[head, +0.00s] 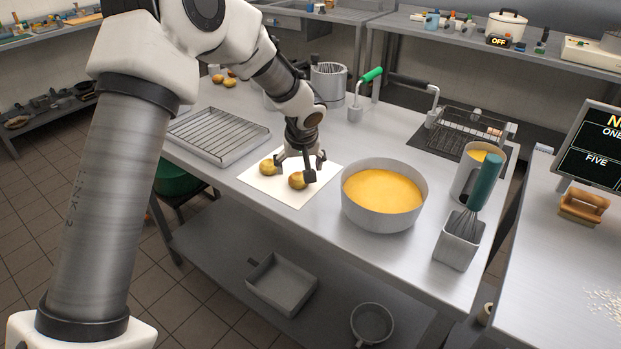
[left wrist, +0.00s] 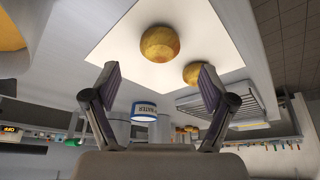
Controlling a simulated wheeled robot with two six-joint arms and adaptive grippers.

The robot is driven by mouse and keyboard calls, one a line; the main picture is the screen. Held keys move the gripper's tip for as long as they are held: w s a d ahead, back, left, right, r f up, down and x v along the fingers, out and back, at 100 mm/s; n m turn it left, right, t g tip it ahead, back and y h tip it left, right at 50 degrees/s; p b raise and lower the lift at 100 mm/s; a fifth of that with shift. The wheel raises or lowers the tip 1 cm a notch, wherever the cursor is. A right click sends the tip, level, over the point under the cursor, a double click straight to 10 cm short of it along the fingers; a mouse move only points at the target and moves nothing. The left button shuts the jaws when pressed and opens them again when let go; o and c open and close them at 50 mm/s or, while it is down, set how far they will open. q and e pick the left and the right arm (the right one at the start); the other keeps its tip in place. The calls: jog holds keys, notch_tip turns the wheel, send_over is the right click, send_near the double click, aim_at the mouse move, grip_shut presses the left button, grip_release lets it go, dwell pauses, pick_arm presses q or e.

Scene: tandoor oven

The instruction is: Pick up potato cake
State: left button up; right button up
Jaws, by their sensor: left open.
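Two golden-brown potato cakes lie on a white sheet (head: 290,199) on the steel table. The nearer cake (head: 298,181) is just below my left gripper (head: 301,170), and the other cake (head: 267,167) lies to its left. My left gripper points down with its fingers spread and nothing held. In the left wrist view, one cake (left wrist: 159,43) lies beyond and between the open fingertips (left wrist: 157,80), apart from them. The other cake (left wrist: 194,73) is partly hidden behind the right finger. My right gripper is not in view.
A large bowl of yellow batter (head: 384,224) stands right of the sheet. A wire rack tray (head: 218,135) lies left of it. Farther right are a pitcher (head: 466,185) and a whisk in a square container (head: 458,240). A pot (head: 328,84) stands behind my gripper.

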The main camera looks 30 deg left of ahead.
aim_at(299, 176)
pick_arm(q)
jog(key=x, duration=0.3)
jog(key=p+x, duration=0.1)
jog(key=x, duration=0.1)
jog(key=shift+w+a+f, duration=0.1)
jog(key=shift+w+f, duration=0.05)
jog(key=shift+w, duration=0.2)
jog(key=shift+s, duration=0.2)
jog(key=shift+c, duration=0.4)
jog(key=shift+s, duration=0.1)
jog(key=c, duration=1.2)
jog(key=shift+r, duration=0.25)
